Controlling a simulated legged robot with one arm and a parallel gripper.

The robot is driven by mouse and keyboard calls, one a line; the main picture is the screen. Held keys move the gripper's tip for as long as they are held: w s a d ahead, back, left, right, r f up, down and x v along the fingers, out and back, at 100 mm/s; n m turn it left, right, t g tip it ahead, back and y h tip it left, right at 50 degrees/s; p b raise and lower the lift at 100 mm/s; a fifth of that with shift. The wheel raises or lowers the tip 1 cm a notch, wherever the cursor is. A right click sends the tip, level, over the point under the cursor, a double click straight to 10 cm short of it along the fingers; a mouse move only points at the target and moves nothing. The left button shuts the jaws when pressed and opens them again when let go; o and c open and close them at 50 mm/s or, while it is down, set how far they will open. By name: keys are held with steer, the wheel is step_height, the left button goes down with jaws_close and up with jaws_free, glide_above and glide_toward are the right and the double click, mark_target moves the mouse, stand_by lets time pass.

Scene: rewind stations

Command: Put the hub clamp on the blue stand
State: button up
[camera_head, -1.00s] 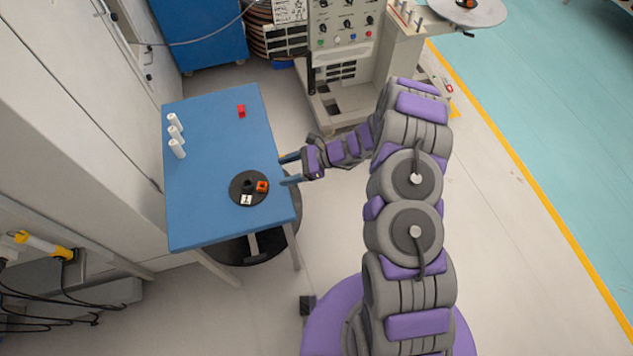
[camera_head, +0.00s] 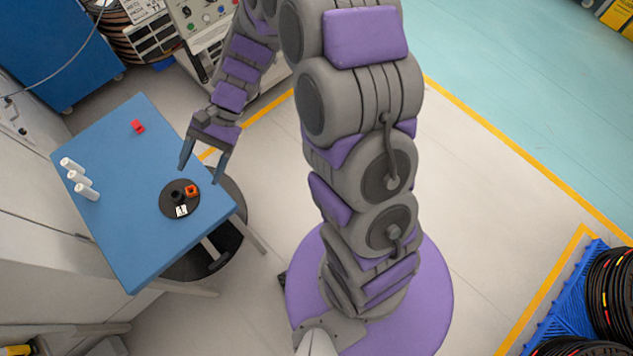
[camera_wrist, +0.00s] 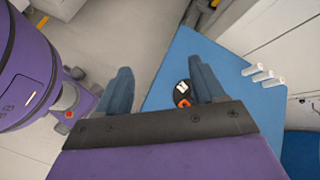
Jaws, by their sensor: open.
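A blue-topped table (camera_head: 135,230), which I take as the blue stand, is left of my arm. On it lies a black round disc (camera_head: 166,206) with a dark knob at its middle, a white piece and a small orange clamp-like piece (camera_head: 191,190); I cannot tell for certain which piece is the hub clamp. The orange piece also shows in the wrist view (camera_wrist: 183,103). A small red block (camera_head: 138,126) lies near the far edge. My gripper (camera_head: 202,172) is open and empty, by the table's right edge, fingers pointing down, near the disc and apart from it.
Several white cylinders (camera_head: 80,178) lie at the table's left side. A control panel machine (camera_head: 192,25) and a blue cabinet (camera_head: 50,45) are behind. Cable reels on a blue pallet (camera_head: 575,300) are at lower right. The floor right of my base is clear.

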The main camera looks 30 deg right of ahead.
steer(key=s+d+r+n+t+h, duration=0.1)
steer(key=s+d+r+n+h, duration=0.2)
steer(key=s+d, duration=0.6)
steer(key=s+d+r+n+t+h, duration=0.2)
steer(key=s+d+r+n+h, duration=0.2)
steer(key=s+d, duration=0.5)
steer(key=s+r+h, duration=0.2)
steer(key=s+r, duration=0.1)
steer(key=shift+s+d+h, duration=0.2)
steer(key=shift+s+h, duration=0.1)
steer(key=shift+f, duration=0.1)
steer(key=shift+f+b, duration=0.65)
steer(key=shift+b, duration=0.1)
